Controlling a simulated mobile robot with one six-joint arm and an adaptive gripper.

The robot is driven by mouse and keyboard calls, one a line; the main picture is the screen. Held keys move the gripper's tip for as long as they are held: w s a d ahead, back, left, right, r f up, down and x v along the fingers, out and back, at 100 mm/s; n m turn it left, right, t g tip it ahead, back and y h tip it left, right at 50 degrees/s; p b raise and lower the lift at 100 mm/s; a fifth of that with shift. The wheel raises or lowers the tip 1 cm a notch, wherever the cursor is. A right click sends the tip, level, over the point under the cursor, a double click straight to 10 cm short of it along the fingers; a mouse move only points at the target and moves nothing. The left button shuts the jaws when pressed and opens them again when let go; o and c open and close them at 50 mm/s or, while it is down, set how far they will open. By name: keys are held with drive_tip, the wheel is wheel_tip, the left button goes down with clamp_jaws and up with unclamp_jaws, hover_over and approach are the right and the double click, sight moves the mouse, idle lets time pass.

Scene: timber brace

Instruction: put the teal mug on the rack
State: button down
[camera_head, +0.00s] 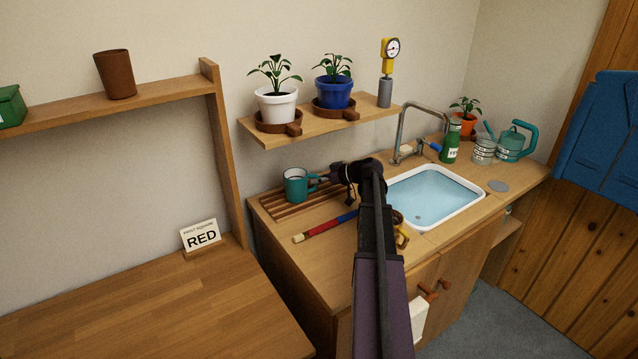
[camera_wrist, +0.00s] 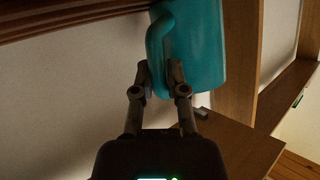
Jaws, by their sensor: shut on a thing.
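The teal mug (camera_head: 296,186) is upright at the wooden slatted rack (camera_head: 278,208) on the counter, left of the sink. I cannot tell whether its base touches the slats. My gripper (camera_head: 322,179) reaches it from the right, at the handle side. In the wrist view the mug (camera_wrist: 205,45) fills the upper middle, and my gripper (camera_wrist: 160,75) is shut on its handle. The rack's dark slats (camera_wrist: 70,18) show along the top left of that view, right up to the mug. My arm hides part of the counter in the head view.
A red and blue rod (camera_head: 325,226) lies on the counter before the rack. The sink (camera_head: 435,193) with its faucet (camera_head: 402,135) is to the right. A shelf (camera_head: 290,130) with a white pot (camera_head: 277,106), a blue pot (camera_head: 335,94) and a gauge (camera_head: 386,75) overhangs the rack.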

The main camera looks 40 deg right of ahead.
idle(0.3)
drive_tip(key=c, duration=0.7)
unclamp_jaws()
drive_tip(key=shift+r, duration=0.1)
drive_tip(key=shift+s+d+r+p, duration=0.25)
drive_tip(key=shift+s+d+p, duration=0.1)
drive_tip(key=shift+s, duration=0.1)
drive_tip(key=p+v, duration=0.4)
drive_tip(key=v, duration=0.6)
drive_tip(key=shift+s+d+r, duration=0.1)
drive_tip(key=shift+s+d, duration=0.05)
drive_tip(key=shift+s, duration=0.2)
